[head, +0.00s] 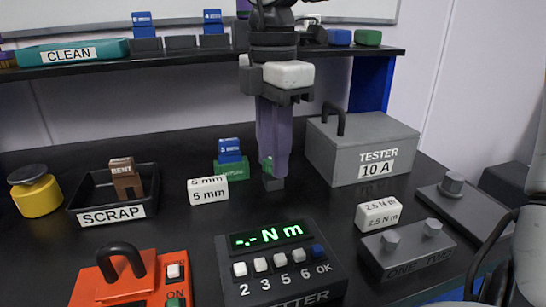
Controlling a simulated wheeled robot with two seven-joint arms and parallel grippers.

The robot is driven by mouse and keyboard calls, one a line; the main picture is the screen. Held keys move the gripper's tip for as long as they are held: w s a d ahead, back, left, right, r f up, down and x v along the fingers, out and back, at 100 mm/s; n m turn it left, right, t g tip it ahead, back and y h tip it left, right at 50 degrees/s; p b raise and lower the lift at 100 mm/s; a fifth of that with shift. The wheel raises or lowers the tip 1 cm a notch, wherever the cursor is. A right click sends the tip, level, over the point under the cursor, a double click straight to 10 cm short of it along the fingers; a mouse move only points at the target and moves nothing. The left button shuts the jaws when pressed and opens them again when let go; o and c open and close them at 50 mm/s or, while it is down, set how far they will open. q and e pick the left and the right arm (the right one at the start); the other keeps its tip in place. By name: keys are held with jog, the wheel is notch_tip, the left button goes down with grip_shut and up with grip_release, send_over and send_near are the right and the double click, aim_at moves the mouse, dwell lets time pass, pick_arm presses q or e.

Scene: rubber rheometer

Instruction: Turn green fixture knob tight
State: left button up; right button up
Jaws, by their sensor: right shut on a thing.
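The green fixture (231,169) stands at the back middle of the bench with a blue labelled block (229,150) on it. To its right, a small green part (265,163), which looks like the fixture's knob, shows at the left edge of my right gripper's purple fingers. My right gripper (273,168) reaches down from the top and is shut on this part, which is mostly hidden behind the fingers. A dark block (274,184) shows just below the fingertips. The knob's turn cannot be seen. My left gripper is not in view.
A white block (208,190) stands in front of the fixture. The grey tester (375,150) is close on the right. The scrap tray (85,213) is at left; the display box (230,270) and orange unit (130,285) are in front. A shelf (110,62) runs behind.

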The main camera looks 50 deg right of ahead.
jog(key=m, duration=0.4)
jog(key=shift+m, duration=0.3)
jog(key=m, duration=0.4)
jog(key=shift+m+b, duration=0.3)
jog(key=shift+b, duration=0.1)
jog(key=o, duration=0.9)
